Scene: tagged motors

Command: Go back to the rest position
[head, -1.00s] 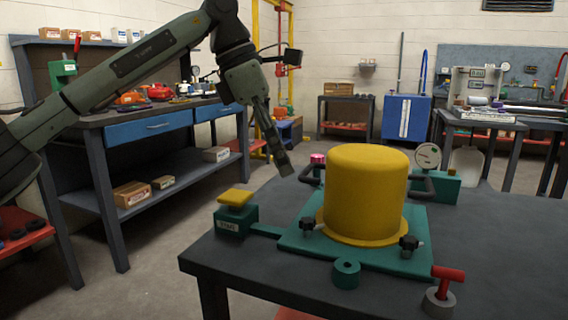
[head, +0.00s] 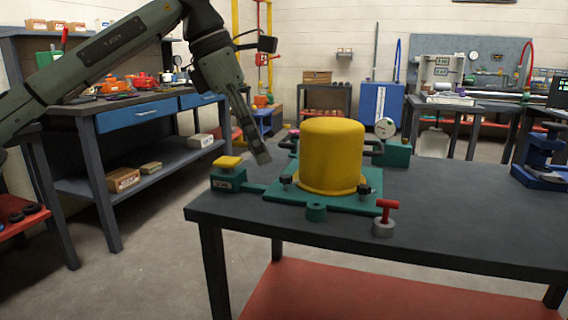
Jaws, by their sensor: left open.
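My left gripper (head: 262,157) hangs from the arm that comes in from the upper left. Its fingers point down, open, with nothing seen between them. It is to the left of the yellow domed cover (head: 332,155) and apart from it. The cover stands upright on a green base plate (head: 370,196) with black clamp knobs. A green block with a yellow top (head: 228,172) sits at the plate's left, below the gripper. My right gripper is out of the picture.
The dark table (head: 450,215) has free room on its right, up to a blue press (head: 542,160). A red-handled tool (head: 386,215) stands near the front edge. A workbench (head: 140,115) with blue drawers stands at the left, with open floor (head: 150,270) before it.

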